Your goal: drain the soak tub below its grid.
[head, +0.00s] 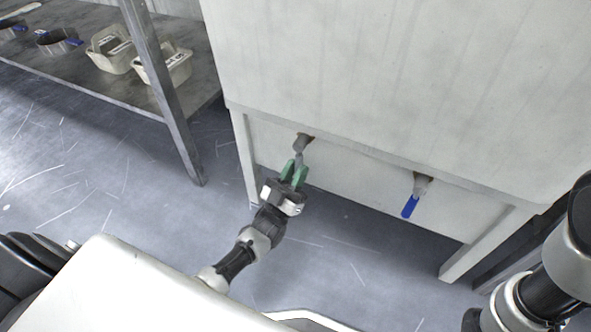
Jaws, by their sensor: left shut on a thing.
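The pale soak tub (400,85) fills the upper middle and right of the head view, seen from its outer wall. Two drain valves hang under its lower edge. The left valve (303,142) is grey where it shows. The right valve (421,182) has a blue lever (410,206) pointing down. My left gripper (295,170), with green fingers, is shut on the left valve's handle, which is mostly hidden between the fingers. The inside of the tub and its grid are out of sight. My right arm shows at the lower right, but its gripper is out of view.
A metal shelf (100,88) at the upper left holds pale caddies (110,50) and dark pans with blue handles (58,41). Its leg stands left of the tub. The tub's front leg (485,245) is at the right. The scratched grey floor (130,180) between is clear.

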